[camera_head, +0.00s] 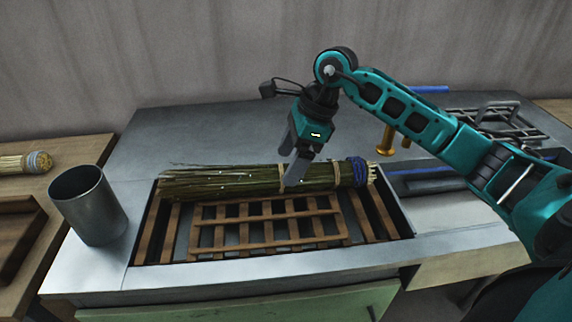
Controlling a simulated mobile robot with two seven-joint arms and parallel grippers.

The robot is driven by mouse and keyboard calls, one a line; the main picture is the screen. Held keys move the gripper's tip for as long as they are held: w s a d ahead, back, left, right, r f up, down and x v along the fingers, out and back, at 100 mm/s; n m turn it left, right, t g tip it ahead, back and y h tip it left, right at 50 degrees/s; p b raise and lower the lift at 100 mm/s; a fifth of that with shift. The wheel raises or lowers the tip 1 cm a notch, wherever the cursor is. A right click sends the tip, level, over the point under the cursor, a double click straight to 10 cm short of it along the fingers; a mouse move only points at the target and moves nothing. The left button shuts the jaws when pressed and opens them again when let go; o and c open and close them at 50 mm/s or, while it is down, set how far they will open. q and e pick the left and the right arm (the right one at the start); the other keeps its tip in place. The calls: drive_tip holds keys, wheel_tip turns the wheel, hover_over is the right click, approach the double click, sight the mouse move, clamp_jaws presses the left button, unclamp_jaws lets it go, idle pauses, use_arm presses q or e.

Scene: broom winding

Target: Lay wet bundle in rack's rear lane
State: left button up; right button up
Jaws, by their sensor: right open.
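The wet bundle (235,184) of dark green-brown stalks lies lengthwise across the rear of the wooden slatted rack (255,231). It has a blue binding (357,172) near its pale cut end at the right, and tan ties along it. Its thin tips point left. My right gripper (291,166) is open, with its fingers pointing down at the middle of the bundle. One finger overlaps the bundle in the view; I cannot tell whether it touches. The rack's rear slats are mostly hidden by the bundle. My left gripper is not in view.
A metal cup (88,205) stands left of the rack. Another bundle (26,162) lies on the wooden surface at far left. A dark wire rack (497,120) and a brass-coloured object (387,141) are at the right. The metal tabletop behind the bundle is mostly clear.

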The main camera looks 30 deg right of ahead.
drive_tip(key=v, duration=1)
drive_tip(key=shift+r+p, duration=0.25)
drive_tip(key=shift+p, duration=0.2)
